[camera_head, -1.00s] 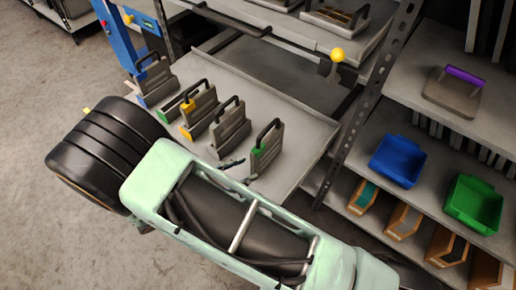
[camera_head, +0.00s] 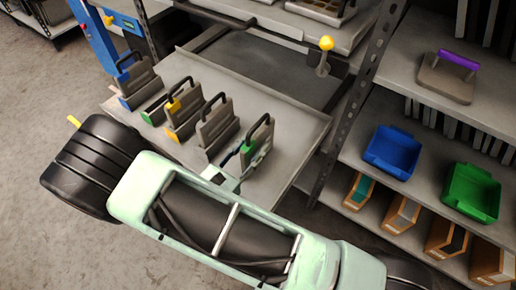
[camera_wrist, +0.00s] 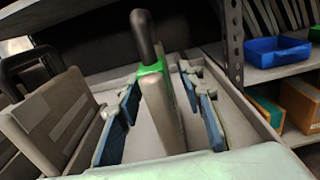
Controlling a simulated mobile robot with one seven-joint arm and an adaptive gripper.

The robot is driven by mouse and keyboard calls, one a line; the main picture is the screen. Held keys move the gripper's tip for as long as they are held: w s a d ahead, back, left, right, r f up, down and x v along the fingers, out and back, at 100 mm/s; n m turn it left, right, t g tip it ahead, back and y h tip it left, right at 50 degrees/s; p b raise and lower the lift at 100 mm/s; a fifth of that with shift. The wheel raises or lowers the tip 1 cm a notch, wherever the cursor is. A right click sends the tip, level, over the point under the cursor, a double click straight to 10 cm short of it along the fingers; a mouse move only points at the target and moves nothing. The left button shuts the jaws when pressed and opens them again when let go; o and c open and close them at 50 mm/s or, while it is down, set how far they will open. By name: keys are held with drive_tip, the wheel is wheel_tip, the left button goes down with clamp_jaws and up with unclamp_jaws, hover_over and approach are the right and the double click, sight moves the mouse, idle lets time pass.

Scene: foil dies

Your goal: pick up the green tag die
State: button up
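The green tag die (camera_head: 257,148) is a grey upright plate with a dark loop handle and a green patch, at the right end of a row of dies on the grey shelf. In the wrist view the green tag die (camera_wrist: 163,110) stands in the middle, its handle pointing up. My gripper (camera_head: 246,164) is at the die, partly hidden by my arm in the head view. In the wrist view my gripper (camera_wrist: 162,118) is open, its blue-padded fingers on either side of the die, with gaps visible on both sides.
A plain grey die (camera_head: 217,128) stands close on the left, then a yellow-tagged die (camera_head: 186,115) and a blue-tagged die (camera_head: 137,85). A rack post (camera_head: 352,110) rises on the right. Blue (camera_head: 394,152) and green (camera_head: 471,194) bins sit on the shelves beyond it.

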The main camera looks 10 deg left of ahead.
drive_tip(key=shift+x, duration=1.35)
clamp_jaws()
drive_tip(key=shift+r, duration=0.2)
